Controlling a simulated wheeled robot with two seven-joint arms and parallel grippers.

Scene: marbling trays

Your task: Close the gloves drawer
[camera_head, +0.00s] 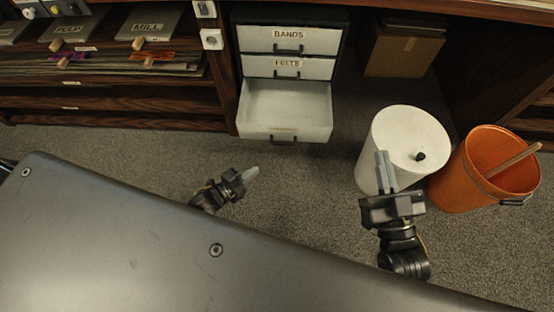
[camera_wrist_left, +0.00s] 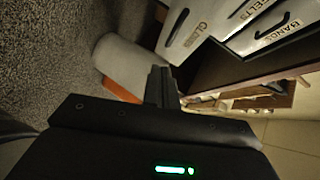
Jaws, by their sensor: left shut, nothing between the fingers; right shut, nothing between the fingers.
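The gloves drawer (camera_head: 285,108) is the bottom drawer of a small white-fronted unit and stands pulled out; its inside looks empty in the head view. In the left wrist view its front (camera_wrist_left: 183,22), with a dark handle and a GLOVES label, shows at the top. My left gripper (camera_head: 250,173) is shut and empty, in front of the drawer and a little to its left, apart from it. Its fingers also show in the left wrist view (camera_wrist_left: 161,82). My right gripper (camera_head: 384,168) is shut and empty, over the side of the white bin in the picture.
The BANDS drawer (camera_head: 312,40) and FELTS drawer (camera_head: 314,69) above are shut. A white lidded bin (camera_head: 405,135) and an orange bucket (camera_head: 472,180) with a stick stand right of the unit. Wooden shelving (camera_head: 110,100) is at left. Carpet before the drawer is clear.

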